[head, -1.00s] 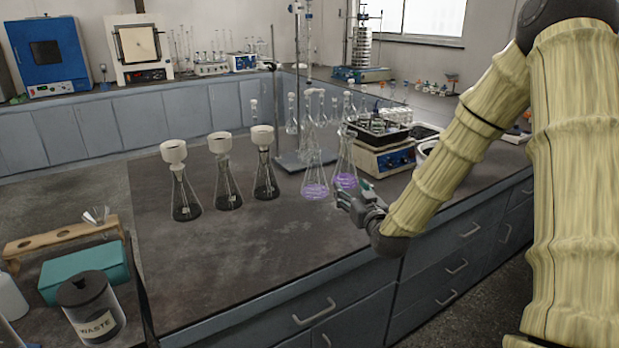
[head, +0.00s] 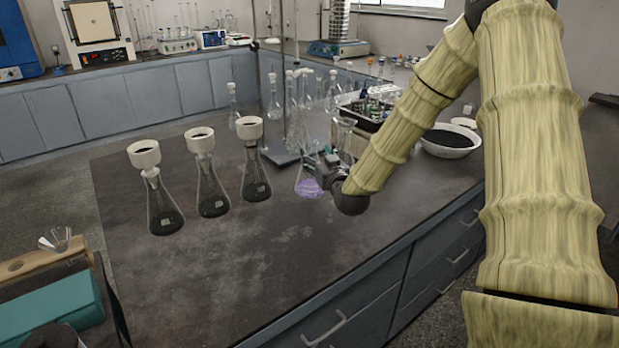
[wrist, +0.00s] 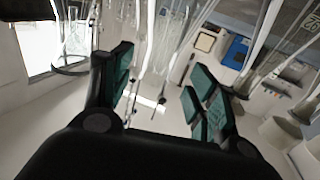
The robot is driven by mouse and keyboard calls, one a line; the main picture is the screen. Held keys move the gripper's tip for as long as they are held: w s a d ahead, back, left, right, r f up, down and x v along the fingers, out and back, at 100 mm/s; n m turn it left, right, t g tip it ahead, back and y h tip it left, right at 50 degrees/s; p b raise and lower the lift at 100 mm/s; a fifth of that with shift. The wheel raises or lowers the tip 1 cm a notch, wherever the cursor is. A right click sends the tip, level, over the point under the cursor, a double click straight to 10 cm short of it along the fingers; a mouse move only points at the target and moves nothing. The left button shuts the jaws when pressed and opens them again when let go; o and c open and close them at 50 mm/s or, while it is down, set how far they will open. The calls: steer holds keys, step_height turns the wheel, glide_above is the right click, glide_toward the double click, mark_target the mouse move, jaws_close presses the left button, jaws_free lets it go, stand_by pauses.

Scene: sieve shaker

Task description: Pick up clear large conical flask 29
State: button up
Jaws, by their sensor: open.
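Several clear conical flasks stand on the dark bench; no readable number shows which is 29. One with purple liquid (head: 308,187) stands just left of my gripper (head: 322,162). Another clear flask (head: 344,130) is partly hidden behind my gripper and arm. Three more flasks, (head: 164,212), (head: 212,200) and (head: 256,183), stand to the left, with white funnels on top and dark bottoms. In the wrist view my gripper (wrist: 158,88) is open, with nothing visible held. Clear glass with a dark rim (wrist: 72,45) is left of the fingers; more glass (wrist: 268,50) is at right.
A stand with a rod (head: 288,158) and several stoppered volumetric flasks are behind the purple flask. A white bowl of black material (head: 450,148) and a tray of small items (head: 360,112) are at right. The bench front is clear.

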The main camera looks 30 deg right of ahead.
mark_target(313, 151)
steer(key=shift+w+d+r, duration=0.1)
steer(key=shift+w+r, duration=0.1)
steer(key=shift+w, duration=0.05)
steer(key=shift+p+x, duration=0.45)
steer(key=shift+x, duration=2)
jaws_close()
